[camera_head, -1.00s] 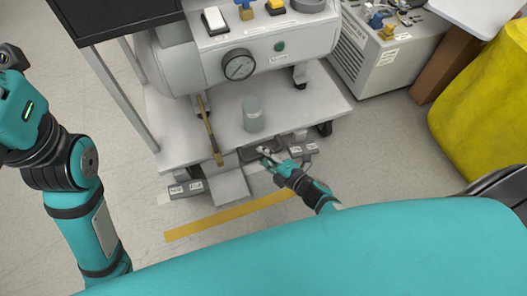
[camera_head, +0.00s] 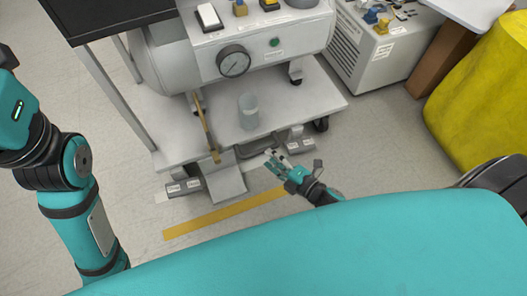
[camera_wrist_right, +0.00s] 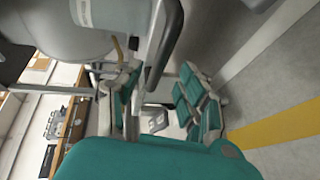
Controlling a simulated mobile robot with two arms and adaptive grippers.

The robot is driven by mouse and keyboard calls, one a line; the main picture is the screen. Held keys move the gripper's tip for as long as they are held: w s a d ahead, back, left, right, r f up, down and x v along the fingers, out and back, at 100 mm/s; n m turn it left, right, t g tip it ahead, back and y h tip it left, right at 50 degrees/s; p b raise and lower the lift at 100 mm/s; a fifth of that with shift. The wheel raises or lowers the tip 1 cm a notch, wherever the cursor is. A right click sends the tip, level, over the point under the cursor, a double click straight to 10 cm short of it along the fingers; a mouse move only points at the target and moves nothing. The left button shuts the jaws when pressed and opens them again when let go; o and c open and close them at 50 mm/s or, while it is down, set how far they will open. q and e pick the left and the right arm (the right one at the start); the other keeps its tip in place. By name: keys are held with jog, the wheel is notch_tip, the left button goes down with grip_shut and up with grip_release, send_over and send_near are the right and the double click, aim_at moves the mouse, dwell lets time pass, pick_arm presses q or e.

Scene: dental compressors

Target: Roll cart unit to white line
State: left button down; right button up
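The cart unit (camera_head: 200,140) is a white platform carrying a grey tank, a pressure gauge (camera_head: 234,61) and a clear cylinder (camera_head: 249,112). A dark handle-like frame (camera_head: 258,150) projects from its front edge and also shows in the wrist view (camera_wrist_right: 166,48). The white line (camera_wrist_right: 262,42) crosses the floor in the wrist view; in the head view it is mostly hidden under the cart's front, with a bit showing at left (camera_head: 161,197). My right gripper (camera_head: 273,160) is open and empty, just in front of the frame; its fingers are spread in the wrist view (camera_wrist_right: 160,100). My left gripper is outside the view.
A yellow line (camera_head: 225,212) lies on the floor in front of the cart. A grey vented unit (camera_head: 380,45) and a yellow covered object (camera_head: 480,100) stand at right. Floor at left is clear.

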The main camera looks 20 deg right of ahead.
jog(key=v, duration=0.6)
jog(key=shift+s, duration=0.3)
jog(key=shift+d+r, duration=0.1)
